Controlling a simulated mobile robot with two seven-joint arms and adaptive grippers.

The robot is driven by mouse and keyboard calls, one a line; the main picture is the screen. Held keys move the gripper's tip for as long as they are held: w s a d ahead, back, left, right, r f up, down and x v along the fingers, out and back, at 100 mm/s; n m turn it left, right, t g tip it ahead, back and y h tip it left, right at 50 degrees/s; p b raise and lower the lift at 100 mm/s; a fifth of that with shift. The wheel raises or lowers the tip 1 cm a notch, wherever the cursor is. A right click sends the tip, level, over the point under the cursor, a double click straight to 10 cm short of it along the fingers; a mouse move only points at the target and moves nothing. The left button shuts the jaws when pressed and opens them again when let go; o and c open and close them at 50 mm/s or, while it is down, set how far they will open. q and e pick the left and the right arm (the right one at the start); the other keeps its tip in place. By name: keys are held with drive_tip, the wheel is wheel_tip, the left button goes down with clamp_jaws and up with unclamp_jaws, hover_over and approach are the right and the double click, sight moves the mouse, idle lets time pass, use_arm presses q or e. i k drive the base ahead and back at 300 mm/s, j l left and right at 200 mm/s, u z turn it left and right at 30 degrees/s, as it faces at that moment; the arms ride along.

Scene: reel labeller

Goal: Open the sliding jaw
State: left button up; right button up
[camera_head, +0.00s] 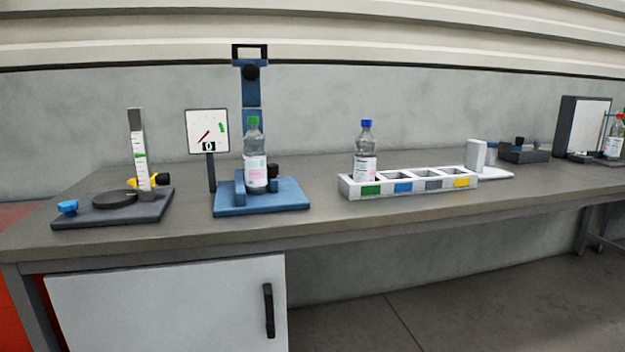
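A blue stand has a flat base (285,197), an upright column (251,93) with a black knob (251,72), and a black frame on top. A clear bottle with a green cap (255,160) stands upright at the base, in front of the column. A small blue block (240,191) is at the bottle's lower left, and a dark knob (273,171) is at its right. I cannot tell for sure which part is the sliding jaw, or whether it touches the bottle. Neither of my grippers is in view.
A dial gauge (208,131) stands left of the blue stand. A dark plate with a scale column (138,150) is further left. A white rack (410,187) holds a blue-capped bottle (366,151). The counter (325,212) is bare between stand and rack.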

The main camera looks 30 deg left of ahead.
sight(272, 169)
drive_tip(key=u, duration=1.2)
